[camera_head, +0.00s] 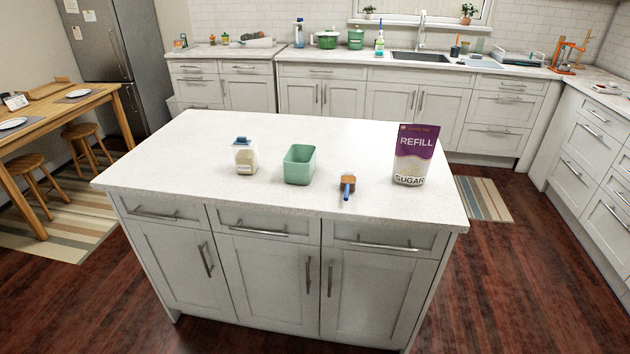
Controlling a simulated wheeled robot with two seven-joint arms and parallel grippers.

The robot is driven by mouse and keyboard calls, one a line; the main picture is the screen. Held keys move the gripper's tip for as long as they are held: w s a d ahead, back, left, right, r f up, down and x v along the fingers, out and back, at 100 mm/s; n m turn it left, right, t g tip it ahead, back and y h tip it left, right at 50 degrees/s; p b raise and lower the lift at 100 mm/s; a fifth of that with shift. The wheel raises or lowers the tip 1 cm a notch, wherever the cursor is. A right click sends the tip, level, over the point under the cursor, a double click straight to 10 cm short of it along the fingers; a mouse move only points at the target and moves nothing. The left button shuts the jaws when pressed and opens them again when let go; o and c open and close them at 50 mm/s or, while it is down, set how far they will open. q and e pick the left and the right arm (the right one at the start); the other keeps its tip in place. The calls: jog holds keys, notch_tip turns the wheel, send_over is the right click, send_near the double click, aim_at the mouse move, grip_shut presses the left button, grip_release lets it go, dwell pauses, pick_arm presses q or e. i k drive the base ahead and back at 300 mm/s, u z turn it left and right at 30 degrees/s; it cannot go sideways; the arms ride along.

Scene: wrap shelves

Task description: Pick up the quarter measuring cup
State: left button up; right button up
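A small measuring cup (347,184) with a brown cup and a blue handle lies on the white island top. Its handle points toward the near edge. It is between the green container and the sugar bag, a little nearer to the front edge. I cannot read any size marking on it. Neither of my grippers shows in the head view.
The island top (250,127) also holds a jar with a blue lid (244,157), an open green container (299,165) and an upright purple and white sugar refill bag (414,154). The counter around the cup is clear. Drawers and cabinets (265,270) line the island's near side.

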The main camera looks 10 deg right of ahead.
aim_at(348, 180)
jog(key=u, duration=0.3)
jog(key=i, duration=1.25)
jog(key=z, duration=0.6)
